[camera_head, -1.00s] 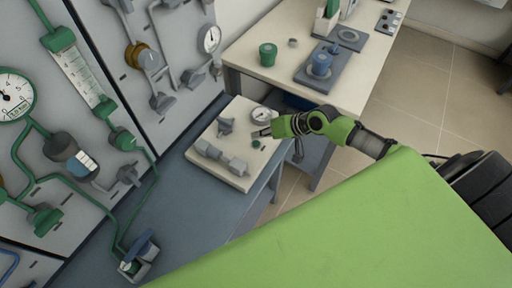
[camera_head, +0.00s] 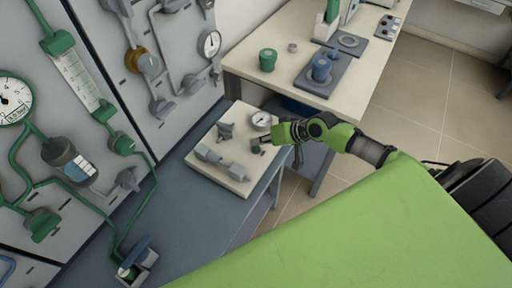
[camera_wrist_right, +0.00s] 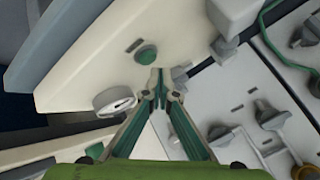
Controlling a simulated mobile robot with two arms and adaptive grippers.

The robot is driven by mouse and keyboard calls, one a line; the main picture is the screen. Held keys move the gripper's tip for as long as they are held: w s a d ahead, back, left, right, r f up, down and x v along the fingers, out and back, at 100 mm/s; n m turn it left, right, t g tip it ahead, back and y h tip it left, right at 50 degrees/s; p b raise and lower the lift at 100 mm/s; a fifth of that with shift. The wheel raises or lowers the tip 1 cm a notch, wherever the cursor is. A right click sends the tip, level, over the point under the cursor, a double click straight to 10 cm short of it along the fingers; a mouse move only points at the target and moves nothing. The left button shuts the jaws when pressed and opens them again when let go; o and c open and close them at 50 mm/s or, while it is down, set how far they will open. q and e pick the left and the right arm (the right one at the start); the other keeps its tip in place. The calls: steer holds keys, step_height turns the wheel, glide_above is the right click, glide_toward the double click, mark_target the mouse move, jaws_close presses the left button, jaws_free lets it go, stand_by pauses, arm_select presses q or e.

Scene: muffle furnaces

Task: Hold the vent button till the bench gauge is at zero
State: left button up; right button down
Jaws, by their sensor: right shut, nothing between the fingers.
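The green vent button (camera_head: 256,149) is on a cream board (camera_head: 238,186) on the bench; it also shows in the right wrist view (camera_wrist_right: 147,54). The round white bench gauge (camera_head: 262,120) stands on the same board behind the button. Its needle is too small to read in the head view; the right wrist view shows the gauge (camera_wrist_right: 114,101) from the side. My right gripper (camera_head: 264,145) is shut and empty, its fingertips (camera_wrist_right: 158,73) right by the button. I cannot tell whether they touch it. My left gripper is not in view.
Grey fittings (camera_head: 221,162) sit on the board close by. A wall panel (camera_head: 140,95) with gauges and green pipes stands at the left.

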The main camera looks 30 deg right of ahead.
mark_target(258, 148)
steer(key=shift+f, duration=0.15)
stand_by(0.4)
steer(key=shift+f, duration=0.25)
steer(key=shift+f+b, duration=0.5)
steer(key=shift+f, duration=0.05)
stand_by(1.8)
stand_by(0.8)
steer(key=shift+r+p, duration=0.95)
step_height(258, 148, up, 5)
steer(key=p, duration=0.5)
steer(key=shift+r, duration=0.1)
